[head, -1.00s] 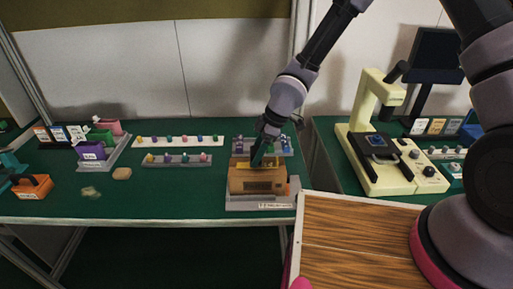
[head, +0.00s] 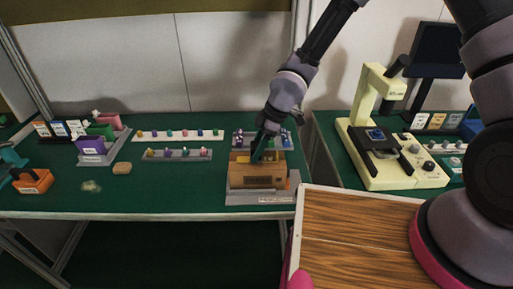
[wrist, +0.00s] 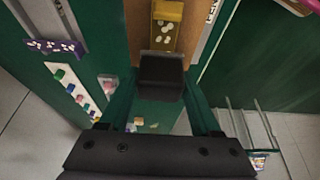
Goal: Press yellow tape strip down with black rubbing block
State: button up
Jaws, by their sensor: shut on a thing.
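My gripper (wrist: 160,88) is shut on the black rubbing block (wrist: 161,78), held between its green fingers. In the head view my gripper (head: 257,158) is low over the wooden block (head: 258,181), which stands on a grey base. The yellow tape strip (wrist: 166,28) lies along the wooden block's top and carries several pale spots. The rubbing block is over the strip's line and hides part of it. I cannot tell whether it touches the strip. In the head view the fingers hide most of the rubbing block.
A cream microscope-like machine (head: 376,135) stands on the right bench. An orange box (head: 33,181) and a tan piece (head: 122,168) are at left. The green bench front between them is mostly clear.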

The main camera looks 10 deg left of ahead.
jog(key=shift+f, duration=0.45)
dwell(1.1)
jog(key=shift+r, duration=3.55)
jog(key=d, duration=0.2)
jog(key=shift+w+d, duration=0.3)
jog(key=shift+d, duration=0.1)
jog(key=shift+f, duration=2.95)
